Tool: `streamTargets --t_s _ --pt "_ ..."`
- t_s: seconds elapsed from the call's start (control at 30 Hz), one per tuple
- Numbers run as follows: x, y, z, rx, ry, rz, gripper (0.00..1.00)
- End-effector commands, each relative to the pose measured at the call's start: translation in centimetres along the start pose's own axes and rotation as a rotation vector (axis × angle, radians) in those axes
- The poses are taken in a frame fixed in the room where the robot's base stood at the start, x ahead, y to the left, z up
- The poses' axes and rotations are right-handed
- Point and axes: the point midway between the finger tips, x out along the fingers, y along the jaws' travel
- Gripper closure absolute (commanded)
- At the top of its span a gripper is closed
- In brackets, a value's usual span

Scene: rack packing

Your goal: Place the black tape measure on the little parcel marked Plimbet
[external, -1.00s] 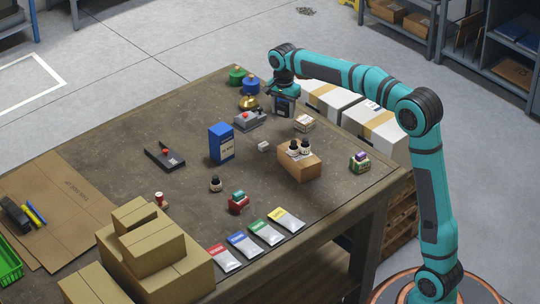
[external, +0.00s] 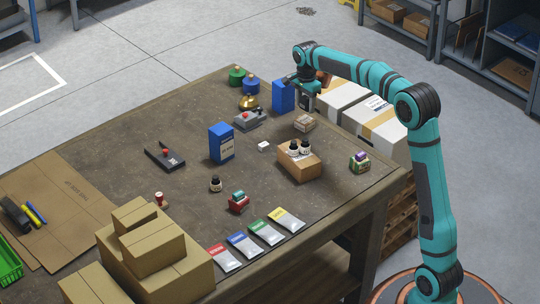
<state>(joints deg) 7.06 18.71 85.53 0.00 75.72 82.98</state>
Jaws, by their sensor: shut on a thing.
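My gripper (external: 306,97) hangs at the back right of the table, just right of a tall blue box. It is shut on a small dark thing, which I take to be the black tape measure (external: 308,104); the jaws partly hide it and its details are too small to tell. Below it, a small pale parcel (external: 304,124) lies on the table, apart from the held thing. Its marking is too small to read, so I cannot confirm that it says Plimbet.
The blue box (external: 283,95) stands close left of my gripper. A brown carton (external: 300,168) with dark bottles on top stands in front of the pale parcel. White cartons (external: 380,126) stand beyond the table edge.

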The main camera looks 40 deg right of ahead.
Motion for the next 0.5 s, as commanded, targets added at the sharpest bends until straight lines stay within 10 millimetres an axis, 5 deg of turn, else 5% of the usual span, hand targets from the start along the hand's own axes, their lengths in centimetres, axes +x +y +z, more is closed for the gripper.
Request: streamTargets --t_s 0.5 --pt "3.9 0.0 0.0 -0.001 0.0 -0.001 0.77"
